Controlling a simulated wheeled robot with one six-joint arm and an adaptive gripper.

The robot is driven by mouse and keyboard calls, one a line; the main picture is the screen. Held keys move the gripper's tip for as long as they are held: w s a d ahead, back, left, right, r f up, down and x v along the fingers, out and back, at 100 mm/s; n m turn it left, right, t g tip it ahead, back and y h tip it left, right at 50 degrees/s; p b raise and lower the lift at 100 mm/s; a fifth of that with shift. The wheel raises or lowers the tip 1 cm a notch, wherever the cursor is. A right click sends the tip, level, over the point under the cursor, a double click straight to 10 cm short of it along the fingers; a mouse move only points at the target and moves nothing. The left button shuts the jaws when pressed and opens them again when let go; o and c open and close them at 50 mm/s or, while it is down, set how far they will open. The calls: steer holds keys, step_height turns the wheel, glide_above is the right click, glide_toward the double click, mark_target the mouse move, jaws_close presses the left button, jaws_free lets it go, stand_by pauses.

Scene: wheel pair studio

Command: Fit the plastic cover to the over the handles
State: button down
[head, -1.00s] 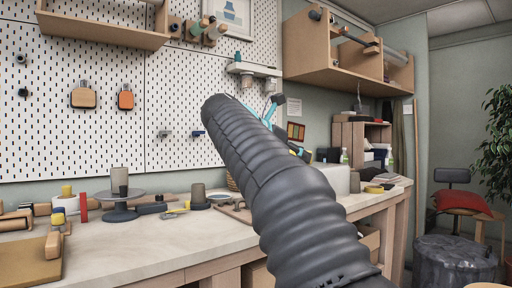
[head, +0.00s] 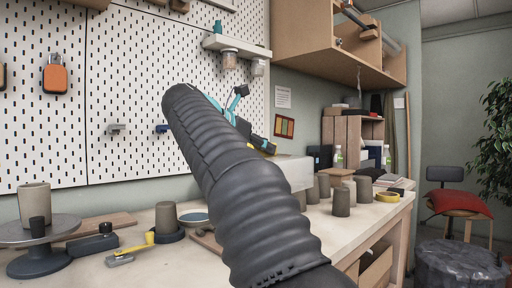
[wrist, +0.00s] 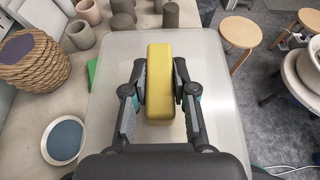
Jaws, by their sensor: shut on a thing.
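My gripper (wrist: 160,88) is shut on a yellow block (wrist: 159,65) with rounded edges, one finger on each long side. The block is over a translucent whitish plastic box (wrist: 106,60), which is large and rectangular. I cannot tell whether the block touches the box. Teal and dark parts of my gripper (head: 243,118) show past the arm there.
Several grey-brown cups (head: 341,201) stand right of the box on the bench. A woven vase (wrist: 35,60) and a blue-centred dish (wrist: 64,139) are to its left in the wrist view. Stools (wrist: 240,30) stand on the floor beyond the bench edge.

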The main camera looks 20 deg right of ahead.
steer(key=shift+a, duration=0.1)
steer(key=shift+s+a, duration=0.1)
steer(key=shift+f, duration=0.3)
steer(key=shift+s+f+b, duration=0.1)
steer(key=shift+f+b, duration=1.6)
steer(key=shift+f, duration=0.85)
steer(key=shift+p, duration=0.9)
steer(key=shift+f, duration=0.25)
steer(key=shift+f+b, duration=0.45)
steer(key=shift+f, duration=0.85)
steer(key=shift+r+p, duration=0.1)
steer(key=shift+p, duration=0.8)
steer(key=shift+f, duration=0.3)
